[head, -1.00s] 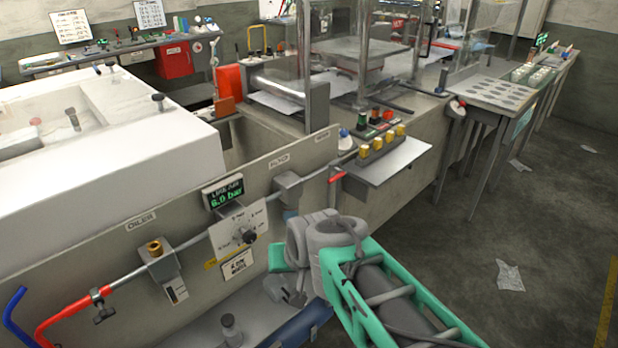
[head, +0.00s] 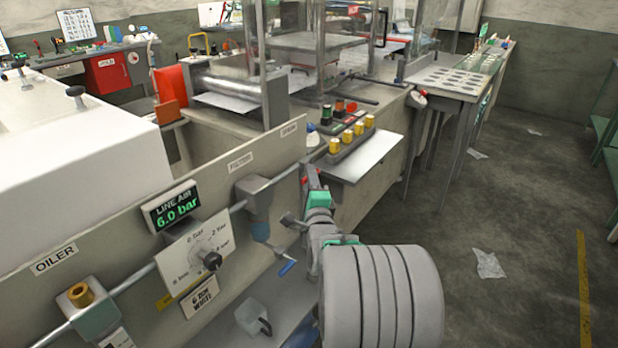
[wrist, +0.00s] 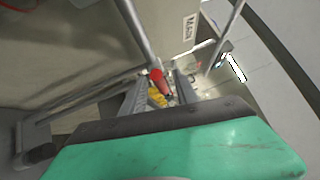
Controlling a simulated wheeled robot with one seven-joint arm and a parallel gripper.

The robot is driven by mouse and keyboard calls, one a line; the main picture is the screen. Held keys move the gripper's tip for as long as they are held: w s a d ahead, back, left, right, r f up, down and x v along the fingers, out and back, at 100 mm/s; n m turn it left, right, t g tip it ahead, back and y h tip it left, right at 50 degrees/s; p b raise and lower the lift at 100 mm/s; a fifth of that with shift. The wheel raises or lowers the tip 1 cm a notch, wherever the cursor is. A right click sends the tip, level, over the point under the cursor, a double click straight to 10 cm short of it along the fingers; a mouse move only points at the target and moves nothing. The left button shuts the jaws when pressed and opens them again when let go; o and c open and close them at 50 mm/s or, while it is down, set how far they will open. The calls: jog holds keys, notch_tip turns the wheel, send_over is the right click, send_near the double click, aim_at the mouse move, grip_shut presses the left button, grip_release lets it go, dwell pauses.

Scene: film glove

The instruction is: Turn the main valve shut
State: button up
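The main valve's red lever (head: 311,178) is at the right end of the grey pipe, beside the panel's right edge. In the wrist view the red lever (wrist: 158,82) lies at the pipe's end, below the label that reads MAIN (wrist: 190,27). My gripper (head: 313,188) is at the lever in the head view and partly hides it. In the wrist view my gripper (wrist: 164,82) has two grey fingers apart, with the red lever between them. I see a gap beside the lever; firm contact does not show. The line air display (head: 171,205) reads 6.0 bar.
A filter bowl with a blue-handled drain (head: 258,200), a regulator knob (head: 210,260) and an oiler (head: 88,305) sit along the panel. Floor at right is mostly clear.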

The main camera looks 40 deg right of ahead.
jog(key=shift+w+d+r, duration=0.1)
jog(key=shift+w+d, duration=0.15)
jog(key=shift+w, duration=0.25)
grip_shut()
dwell(1.1)
